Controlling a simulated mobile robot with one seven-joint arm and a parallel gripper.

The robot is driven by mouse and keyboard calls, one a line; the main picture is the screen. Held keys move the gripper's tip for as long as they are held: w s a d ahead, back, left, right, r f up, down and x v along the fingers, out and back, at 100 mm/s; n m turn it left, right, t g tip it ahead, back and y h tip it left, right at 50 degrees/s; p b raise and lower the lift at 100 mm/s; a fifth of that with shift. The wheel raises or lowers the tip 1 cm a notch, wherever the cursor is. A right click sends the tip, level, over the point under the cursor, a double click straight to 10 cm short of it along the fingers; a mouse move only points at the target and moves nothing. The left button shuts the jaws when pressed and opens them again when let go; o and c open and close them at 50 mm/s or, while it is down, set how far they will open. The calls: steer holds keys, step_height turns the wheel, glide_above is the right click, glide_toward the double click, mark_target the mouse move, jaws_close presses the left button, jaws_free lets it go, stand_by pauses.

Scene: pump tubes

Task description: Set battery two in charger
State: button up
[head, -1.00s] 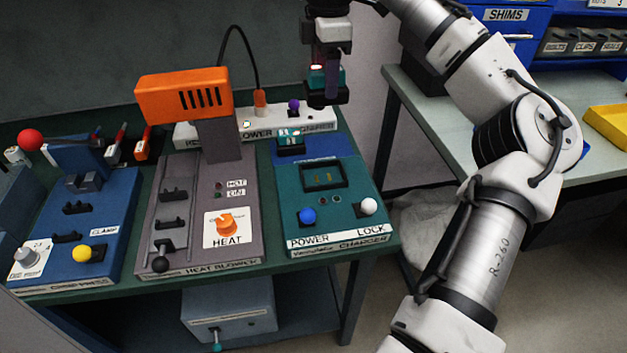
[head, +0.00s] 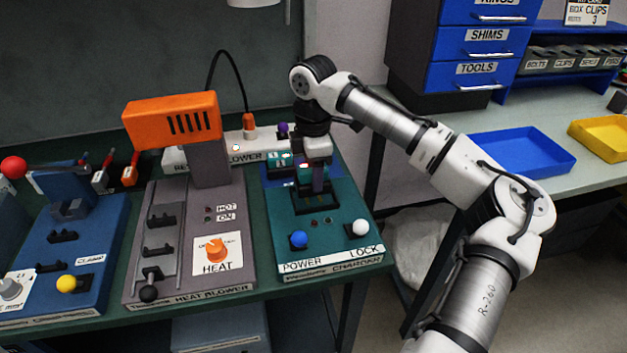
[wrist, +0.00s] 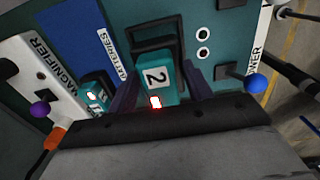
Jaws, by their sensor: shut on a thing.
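Battery two, a teal block marked "2" with a red light (wrist: 153,82), is between the purple fingers of my gripper (wrist: 157,90), which is shut on it. In the wrist view the battery's far end is at the black-framed socket (wrist: 150,38) of the teal charger (wrist: 205,18). In the head view my gripper (head: 318,188) points down over the charger (head: 335,232), and the socket is partly hidden behind it. I cannot tell how deep the battery sits. The charger has a blue POWER knob (head: 298,239) and a white LOCK knob (head: 359,228).
Another teal battery (wrist: 95,94) stands on the blue BATTERIES area (wrist: 72,35) beside the charger. The heat blower (head: 190,240), with its orange head (head: 172,118), is to the left. The magnifier strip (head: 235,150) with a purple knob (head: 283,130) lies behind.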

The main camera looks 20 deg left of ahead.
steer(key=shift+f, duration=1.6)
steer(key=shift+f, duration=0.15)
steer(key=o, duration=1.3)
step_height(320, 180, up, 12)
steer(key=shift+r+b, duration=0.15)
steer(key=shift+b, duration=0.4)
